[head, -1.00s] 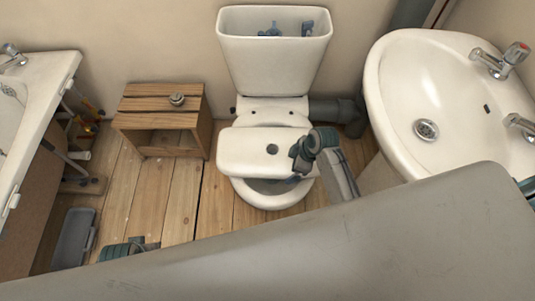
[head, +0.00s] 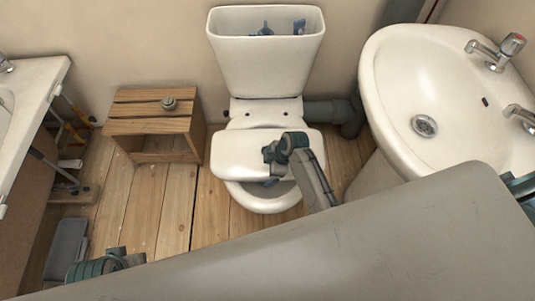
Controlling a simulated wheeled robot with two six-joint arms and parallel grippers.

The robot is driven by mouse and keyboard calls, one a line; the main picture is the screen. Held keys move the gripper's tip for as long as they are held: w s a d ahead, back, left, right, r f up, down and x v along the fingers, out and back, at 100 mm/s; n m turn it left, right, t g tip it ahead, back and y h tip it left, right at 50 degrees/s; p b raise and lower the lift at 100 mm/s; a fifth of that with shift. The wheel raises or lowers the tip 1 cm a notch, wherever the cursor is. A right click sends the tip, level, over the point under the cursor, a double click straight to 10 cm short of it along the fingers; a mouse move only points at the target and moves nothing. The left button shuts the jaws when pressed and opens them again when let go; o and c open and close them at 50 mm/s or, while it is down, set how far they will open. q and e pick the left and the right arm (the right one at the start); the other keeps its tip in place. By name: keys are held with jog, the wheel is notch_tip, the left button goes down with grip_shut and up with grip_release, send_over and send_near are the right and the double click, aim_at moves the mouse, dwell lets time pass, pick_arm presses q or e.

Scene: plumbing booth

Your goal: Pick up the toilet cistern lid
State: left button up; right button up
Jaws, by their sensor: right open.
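The toilet cistern lid (head: 235,152) is a flat white slab lying across the toilet bowl (head: 258,203), in front of the open cistern (head: 266,68). My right gripper (head: 269,157) is open at the middle of the lid, its dark jaws against or just above the top face. The arm comes in from the lower right and covers part of the lid's right half. A small bluish part shows below the lid's front edge; I cannot tell what it is. My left gripper (head: 118,257) shows only partly at the lower left, away from the lid, and its jaws are unclear.
A wooden crate stool (head: 150,127) with a small metal part (head: 169,103) on top stands left of the toilet. A white basin (head: 400,85) is close on the right. A grey tray (head: 66,248) lies on the floor at left. Bare floorboards lie between.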

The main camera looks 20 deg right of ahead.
jog(key=shift+a+f, duration=0.15)
jog(key=shift+f, duration=0.2)
pick_arm(q)
jog(key=shift+s+r, duration=0.1)
jog(key=shift+r, duration=0.15)
pick_arm(e)
jog(key=shift+c, duration=0.5)
jog(key=c, duration=1.8)
jog(key=shift+w+r, duration=0.15)
jog(key=shift+w, duration=0.05)
jog(key=shift+c, duration=1.1)
jog(key=shift+r, duration=0.1)
